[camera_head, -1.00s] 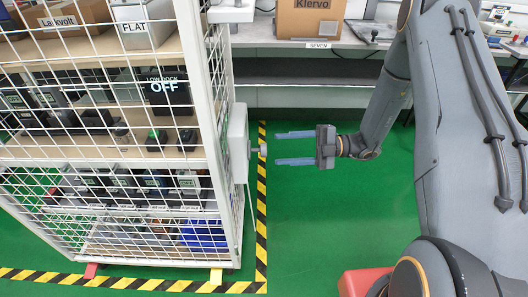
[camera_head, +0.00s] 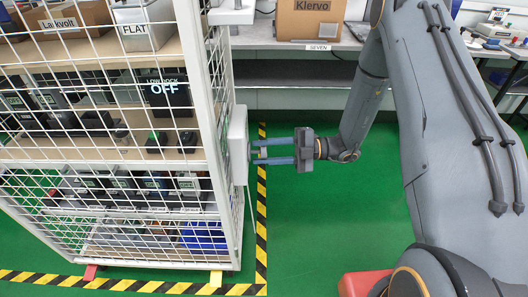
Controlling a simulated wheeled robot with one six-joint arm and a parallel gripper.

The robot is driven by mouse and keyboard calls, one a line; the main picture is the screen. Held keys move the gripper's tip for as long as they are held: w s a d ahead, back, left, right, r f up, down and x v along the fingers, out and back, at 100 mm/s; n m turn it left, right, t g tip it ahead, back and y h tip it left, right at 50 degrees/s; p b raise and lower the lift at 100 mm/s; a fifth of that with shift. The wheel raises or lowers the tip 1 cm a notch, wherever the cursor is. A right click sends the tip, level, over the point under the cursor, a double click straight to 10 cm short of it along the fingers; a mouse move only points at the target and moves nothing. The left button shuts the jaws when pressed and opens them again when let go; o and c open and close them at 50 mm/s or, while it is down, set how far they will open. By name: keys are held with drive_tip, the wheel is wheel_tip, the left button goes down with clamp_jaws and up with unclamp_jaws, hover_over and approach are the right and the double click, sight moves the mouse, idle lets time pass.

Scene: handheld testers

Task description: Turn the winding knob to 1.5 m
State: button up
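The winding knob (camera_head: 262,152) is a small pale knob on the white box (camera_head: 238,145) at the right side of the wire-mesh cage. My gripper (camera_head: 258,151) reaches it from the right. Its two blue-grey fingers lie above and below the knob, with little gap left, and look shut on it. The fingertips are close to the face of the box. The fingers partly hide the knob. No scale or length reading can be made out on the box.
A bench with a carton (camera_head: 308,20) stands behind. Yellow-black tape (camera_head: 261,220) edges the green floor, which is clear right of the cage.

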drive_tip(key=shift+c, duration=0.8)
drive_tip(key=shift+n, duration=0.4)
